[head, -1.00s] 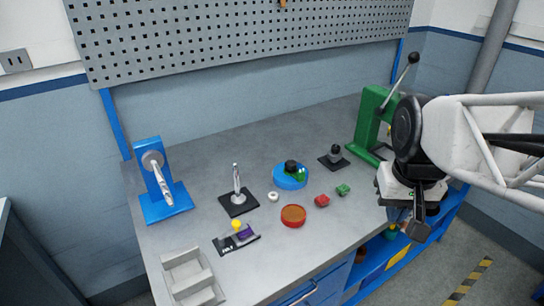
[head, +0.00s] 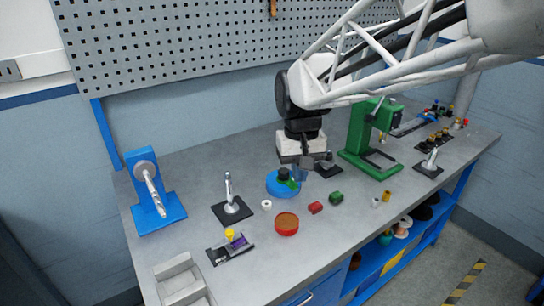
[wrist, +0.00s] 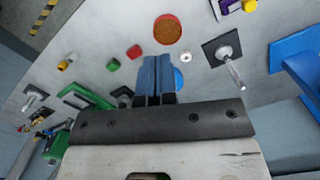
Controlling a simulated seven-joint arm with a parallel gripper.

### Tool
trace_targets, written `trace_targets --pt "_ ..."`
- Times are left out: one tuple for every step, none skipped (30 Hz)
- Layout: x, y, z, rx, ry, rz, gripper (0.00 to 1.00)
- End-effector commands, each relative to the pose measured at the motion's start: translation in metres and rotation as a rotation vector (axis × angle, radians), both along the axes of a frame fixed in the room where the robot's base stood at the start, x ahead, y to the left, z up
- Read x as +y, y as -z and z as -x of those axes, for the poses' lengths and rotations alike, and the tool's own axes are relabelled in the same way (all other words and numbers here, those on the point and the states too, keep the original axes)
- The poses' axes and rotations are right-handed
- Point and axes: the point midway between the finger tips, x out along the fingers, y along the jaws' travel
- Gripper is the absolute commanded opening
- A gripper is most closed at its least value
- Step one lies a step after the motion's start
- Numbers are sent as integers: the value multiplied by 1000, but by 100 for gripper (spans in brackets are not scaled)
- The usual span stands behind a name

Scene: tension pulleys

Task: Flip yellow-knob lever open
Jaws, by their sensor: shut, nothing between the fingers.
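The yellow-knob lever (head: 231,235) is a small unit with a yellow knob, a purple part and a dark base. It lies on the bench front, left of the red dish. It is cut by the top edge of the wrist view, where its yellow knob (wrist: 249,5) shows. I cannot tell the lever's exact angle. My gripper (head: 300,174) is above the bench near the blue round base, to the right of and behind the lever, apart from it. Its blue fingers (wrist: 157,78) are shut and empty in the wrist view.
A red dish (head: 286,224), a white ring (head: 266,204) and a metal post on a black plate (head: 231,207) stand near the lever. A blue bracket (head: 158,208) and a grey tray (head: 181,283) are at left. A green press (head: 361,145) stands at right.

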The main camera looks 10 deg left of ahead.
Motion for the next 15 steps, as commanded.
trace_targets --pt "13 3 -4 10 -16 4 0" --pt "19 4 -6 14 -24 7 0" --pt "28 6 -9 22 -34 10 0" --pt "35 7 -11 26 -42 11 0" --pt "41 9 -13 32 -50 14 0" --pt "50 11 -15 39 -60 17 0" --pt "57 12 -17 44 -68 20 0" --pt "63 14 -18 49 -77 23 0" --pt "72 16 -20 56 -86 27 0" --pt "80 18 -22 61 -95 30 0" --pt "87 19 -23 64 -102 32 0" --pt "96 22 -25 72 -112 35 0" --pt "103 24 -26 76 -120 39 0" --pt "110 25 -27 81 -128 41 0" --pt "119 28 -28 88 -138 45 0"
